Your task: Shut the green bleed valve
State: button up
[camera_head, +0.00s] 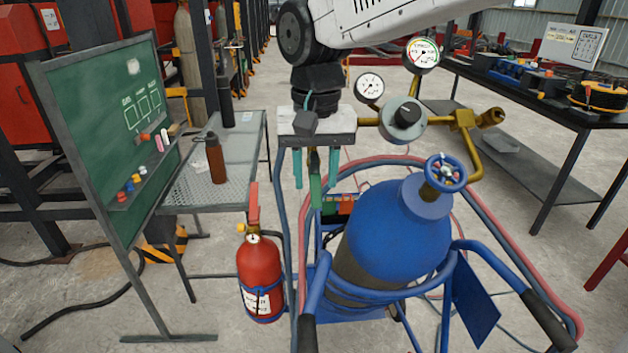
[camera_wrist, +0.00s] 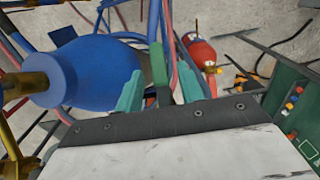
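The green bleed valve shows as a green lever (camera_head: 316,190) that hangs down below my gripper's body in the head view. In the wrist view the green lever (camera_wrist: 158,64) stands between the two fingers. My gripper (camera_head: 316,184) is open, with one teal finger on each side of the lever. The wrist view also shows my gripper (camera_wrist: 160,78) with its fingers spread, and I see gaps beside the lever. The valve's body and its joint to the brass pipe (camera_head: 367,121) are mostly hidden behind my gripper.
A blue gas cylinder (camera_head: 395,235) with a blue handwheel (camera_head: 445,172) stands in a cart. A regulator (camera_head: 403,120) and two gauges are close right of my gripper. A red extinguisher (camera_head: 260,275), a mesh table (camera_head: 225,160) and a green board (camera_head: 115,130) are left.

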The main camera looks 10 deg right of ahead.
jog(key=shift+f, duration=1.05)
jog(key=shift+s, duration=0.1)
grip_shut()
jog(key=shift+a, duration=0.1)
